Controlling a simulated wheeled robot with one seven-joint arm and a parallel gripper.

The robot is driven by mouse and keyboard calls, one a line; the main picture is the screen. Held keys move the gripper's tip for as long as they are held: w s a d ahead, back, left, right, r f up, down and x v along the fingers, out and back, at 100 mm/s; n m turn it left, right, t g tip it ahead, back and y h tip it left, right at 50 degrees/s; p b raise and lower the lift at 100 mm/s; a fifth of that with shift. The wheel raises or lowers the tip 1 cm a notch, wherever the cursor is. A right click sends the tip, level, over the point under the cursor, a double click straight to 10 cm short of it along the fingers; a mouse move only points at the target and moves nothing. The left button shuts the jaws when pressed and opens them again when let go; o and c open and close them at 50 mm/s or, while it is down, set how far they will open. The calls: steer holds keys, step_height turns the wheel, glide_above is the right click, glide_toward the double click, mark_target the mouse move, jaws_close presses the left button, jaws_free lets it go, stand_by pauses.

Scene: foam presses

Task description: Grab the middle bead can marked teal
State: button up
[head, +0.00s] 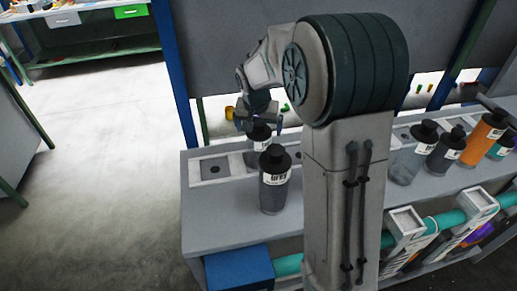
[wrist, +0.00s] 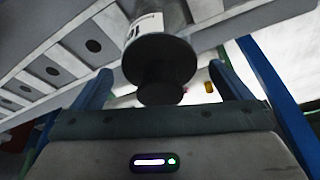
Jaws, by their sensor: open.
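My gripper (head: 258,118) is open above a grey can with a black cap (head: 260,133), which stands in the rack row behind my arm. In the wrist view my gripper's blue fingers (wrist: 162,88) stand to either side of the black cap (wrist: 160,62) of a can with a white label; touching cannot be told. A dark can labelled "grey" (head: 274,188) stands nearer, on the bench. No label reading teal is legible.
The bench (head: 225,225) carries a rack with empty slots (head: 212,168) at left. Right of my arm stand a grey can (head: 408,162), a darker can (head: 445,150) and an orange can (head: 483,140). A blue box (head: 240,270) sits below. Floor at left is clear.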

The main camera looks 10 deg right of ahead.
steer(key=shift+x, duration=1.2)
steer(key=c, duration=1.8)
steer(key=shift+r, duration=0.15)
